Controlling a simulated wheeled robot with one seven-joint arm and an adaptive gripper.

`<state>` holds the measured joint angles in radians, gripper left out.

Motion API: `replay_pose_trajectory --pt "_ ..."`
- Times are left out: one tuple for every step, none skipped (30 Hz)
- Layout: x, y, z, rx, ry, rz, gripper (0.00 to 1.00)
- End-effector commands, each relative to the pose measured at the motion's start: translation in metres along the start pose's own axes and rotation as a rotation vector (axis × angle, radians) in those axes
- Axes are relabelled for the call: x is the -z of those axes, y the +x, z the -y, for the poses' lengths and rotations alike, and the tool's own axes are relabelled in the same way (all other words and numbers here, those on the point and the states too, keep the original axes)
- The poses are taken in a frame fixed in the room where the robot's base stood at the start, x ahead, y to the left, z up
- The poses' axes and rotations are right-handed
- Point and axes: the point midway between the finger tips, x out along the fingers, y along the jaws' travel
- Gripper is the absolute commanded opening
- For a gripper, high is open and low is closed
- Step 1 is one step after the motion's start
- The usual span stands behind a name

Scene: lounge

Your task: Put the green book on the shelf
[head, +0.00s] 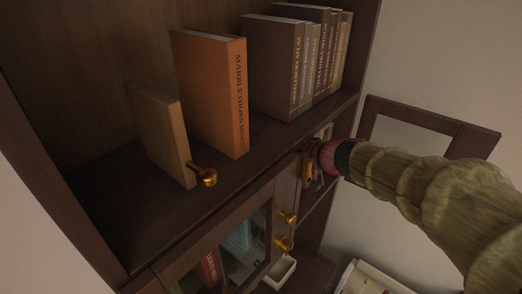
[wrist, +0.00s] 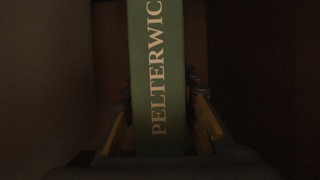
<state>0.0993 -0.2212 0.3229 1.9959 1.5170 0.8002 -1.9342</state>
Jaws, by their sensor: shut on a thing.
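The green book (wrist: 159,60) stands upright in the wrist view, its spine facing me with the pale letters "PELTERWIC" showing. My gripper (wrist: 165,122) has a yellow finger on each side of the spine and is shut on it. In the head view my gripper (head: 312,168) reaches into the cabinet opening below the open upper shelf (head: 225,178). The book in my grip is hidden there by the cabinet frame and shelf board.
The upper shelf holds an orange book (head: 208,90), several brown books (head: 275,70) and a thin tan board (head: 160,130) with a brass piece (head: 207,178). A glass door (head: 235,245) with brass knobs is at lower left. An open door (head: 425,135) stands right, near my arm.

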Motion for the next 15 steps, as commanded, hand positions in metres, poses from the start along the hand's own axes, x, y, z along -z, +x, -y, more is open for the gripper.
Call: replay_pose_trajectory --pt "0.0001 0.0001 -0.0002 -0.001 -0.003 -0.003 0.0" --pt "-0.0003 0.0002 -0.0002 -0.001 -0.003 -0.003 0.0" --pt "-0.0007 0.0004 -0.0002 -0.001 -0.003 -0.003 0.0" --pt "-0.001 0.0005 -0.0002 -0.001 -0.003 -0.003 0.0" --pt "-0.0012 0.0007 -0.0002 -0.001 -0.003 -0.003 0.0" --pt "-0.0018 0.0007 -0.0001 0.0 -0.001 0.0 0.3" --pt "-0.0016 0.0006 -0.0001 0.0 -0.001 0.0 0.32" --pt "-0.0015 0.0006 0.0 0.0 -0.001 0.0 0.34" --pt "-0.0014 0.0005 0.0 0.0 -0.001 0.0 0.36" --pt "-0.0014 0.0005 0.0 0.0 -0.001 0.0 0.38" --pt "-0.0013 0.0005 0.0 0.0 -0.001 0.0 0.39" --pt "-0.0013 0.0005 -0.0001 0.0 -0.001 0.0 0.42" --pt "-0.0013 0.0005 -0.0001 0.0 -0.001 0.0 0.43" --pt "-0.0014 0.0005 0.0 0.0 -0.001 0.0 0.45" --pt "-0.0014 0.0005 0.0 0.0 -0.001 0.0 0.46"
